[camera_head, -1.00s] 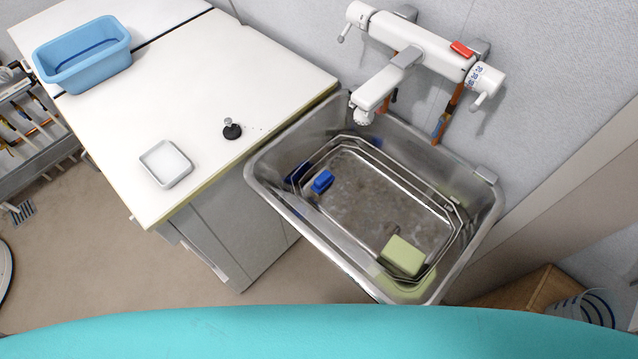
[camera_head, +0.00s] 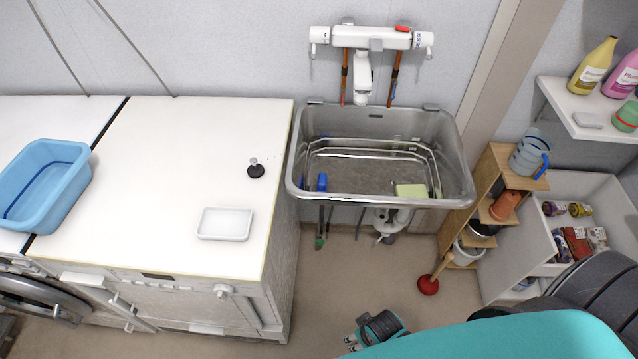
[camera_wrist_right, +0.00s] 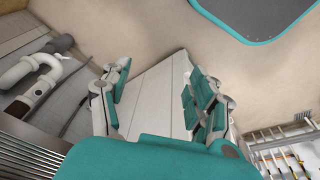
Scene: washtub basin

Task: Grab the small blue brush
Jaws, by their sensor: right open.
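The small blue brush (camera_head: 322,182) is in the metal washtub basin (camera_head: 463,185), by its left wall. It looks like a small blue block at this distance. My right gripper (camera_head: 352,340) is low at the bottom of the head view, over the floor and well below and in front of the basin. In the right wrist view my right gripper (camera_wrist_right: 160,105) has its two fingers apart with nothing between them. The brush does not show in the wrist view. My left gripper is not in view.
A yellow-green sponge (camera_head: 411,191) lies in the basin's right side. A white counter (camera_head: 180,150) at left carries a white dish (camera_head: 225,223), a black stopper (camera_head: 256,170) and a blue tub (camera_head: 40,185). A wooden shelf (camera_head: 500,160) and a plunger (camera_head: 428,285) stand at right.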

